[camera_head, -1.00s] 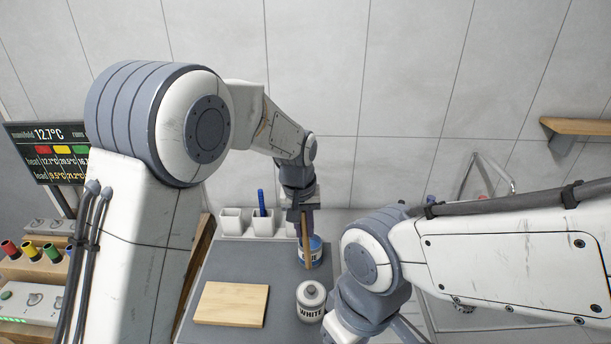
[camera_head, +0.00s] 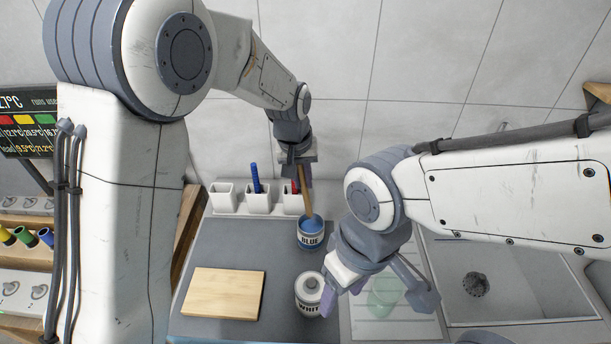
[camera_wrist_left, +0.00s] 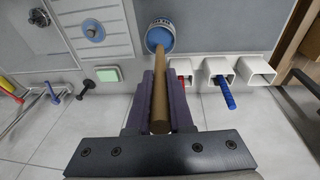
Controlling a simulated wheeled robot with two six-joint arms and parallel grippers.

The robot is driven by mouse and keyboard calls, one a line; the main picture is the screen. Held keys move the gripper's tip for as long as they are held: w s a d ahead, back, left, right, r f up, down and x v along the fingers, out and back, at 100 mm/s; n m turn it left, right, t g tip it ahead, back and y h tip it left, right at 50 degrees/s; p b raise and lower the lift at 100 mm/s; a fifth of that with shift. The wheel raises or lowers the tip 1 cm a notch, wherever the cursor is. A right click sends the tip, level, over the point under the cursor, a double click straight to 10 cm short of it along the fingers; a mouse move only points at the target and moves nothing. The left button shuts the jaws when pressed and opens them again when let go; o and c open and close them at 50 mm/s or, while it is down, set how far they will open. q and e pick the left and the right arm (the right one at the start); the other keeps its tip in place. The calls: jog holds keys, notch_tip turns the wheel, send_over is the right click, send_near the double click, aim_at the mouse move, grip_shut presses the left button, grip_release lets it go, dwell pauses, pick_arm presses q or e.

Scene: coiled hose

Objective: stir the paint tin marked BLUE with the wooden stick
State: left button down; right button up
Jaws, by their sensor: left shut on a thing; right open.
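The BLUE paint tin (camera_head: 311,238) stands upright and open on the grey worktop, with blue paint showing inside. My left gripper (camera_head: 299,172) is shut on the wooden stick (camera_head: 307,201) above the tin. The stick leans slightly, and its lower end meets the tin's mouth, seemingly inside it; how deep is hidden. In the left wrist view the stick (camera_wrist_left: 160,95) runs from between the fingers to the tin (camera_wrist_left: 160,37). My right gripper (camera_head: 378,300) is open and empty beside the WHITE tin.
A wooden board (camera_head: 223,293) lies left of the tins. White holders (camera_head: 223,199) line the back edge, one with a blue-handled item (camera_head: 256,178). The worktop left of the BLUE tin is clear.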

pick_arm(q)
notch_tip(320, 180, down, 12)
jog(key=b, duration=0.8)
jog(key=shift+w+d, duration=0.25)
jog(key=shift+w, duration=0.1)
jog(key=shift+f, duration=0.1)
dwell(0.4)
